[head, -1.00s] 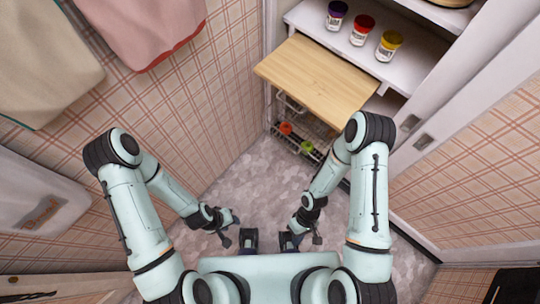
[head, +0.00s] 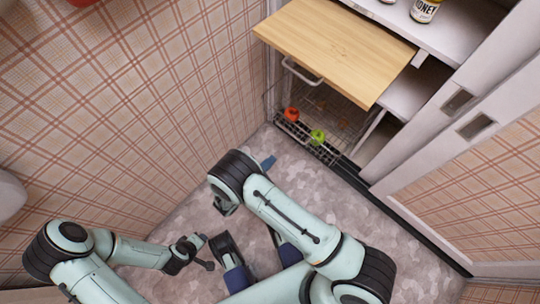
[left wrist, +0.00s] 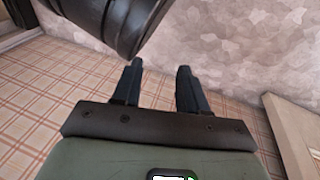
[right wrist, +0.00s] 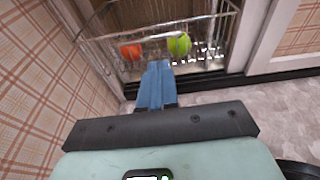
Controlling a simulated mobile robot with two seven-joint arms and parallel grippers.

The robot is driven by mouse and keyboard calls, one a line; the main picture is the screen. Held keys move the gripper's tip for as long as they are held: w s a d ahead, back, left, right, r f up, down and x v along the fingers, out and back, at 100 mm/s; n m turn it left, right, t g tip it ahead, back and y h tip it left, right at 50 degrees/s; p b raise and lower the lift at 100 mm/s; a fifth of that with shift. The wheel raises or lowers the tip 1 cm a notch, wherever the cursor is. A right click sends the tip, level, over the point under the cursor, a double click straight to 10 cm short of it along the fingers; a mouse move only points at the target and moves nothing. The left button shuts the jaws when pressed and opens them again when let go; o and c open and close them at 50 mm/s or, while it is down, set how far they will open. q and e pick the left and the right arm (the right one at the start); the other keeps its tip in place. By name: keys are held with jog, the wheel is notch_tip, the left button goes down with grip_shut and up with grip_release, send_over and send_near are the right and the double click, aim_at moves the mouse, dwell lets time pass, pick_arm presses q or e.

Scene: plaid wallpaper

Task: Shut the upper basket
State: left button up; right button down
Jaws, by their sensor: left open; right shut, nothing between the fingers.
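A wire basket (head: 335,108) sticks out of the cabinet below a pulled-out wooden board. A pale bar handle (head: 302,72) shows just under the board's front edge. The board hides much of the wirework, so I cannot tell the upper basket from a lower one. The basket also shows in the right wrist view (right wrist: 205,28). My right gripper (right wrist: 158,68) is shut and empty, pointing at the basket front; its blue tip (head: 268,162) is low in front of it in the head view. My left gripper (left wrist: 158,85) is open and empty above the floor, away from the basket.
The wooden board (head: 335,45) overhangs the basket. A red item (head: 291,114) and a green item (head: 317,137) are in the wirework. Jars, including a honey jar (head: 425,10), stand on a shelf. A plaid wall (head: 130,90) is close on the left; the floor ahead is clear.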

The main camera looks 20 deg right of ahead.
aim_at(296, 138)
pick_arm(q)
jog(key=shift+g, duration=0.9)
jog(key=shift+s+a+f+b, duration=0.15)
jog(key=shift+s+f+b, duration=0.4)
jog(key=shift+s+f, duration=0.5)
jog(key=shift+s+a+f+b, duration=0.15)
jog(key=shift+s+f+b, duration=0.35)
jog(key=shift+s+f, duration=0.5)
pick_arm(e)
jog(key=shift+x, duration=5.9)
pick_arm(q)
jog(key=shift+s+r, duration=0.15)
pick_arm(e)
jog(key=shift+d, duration=0.1)
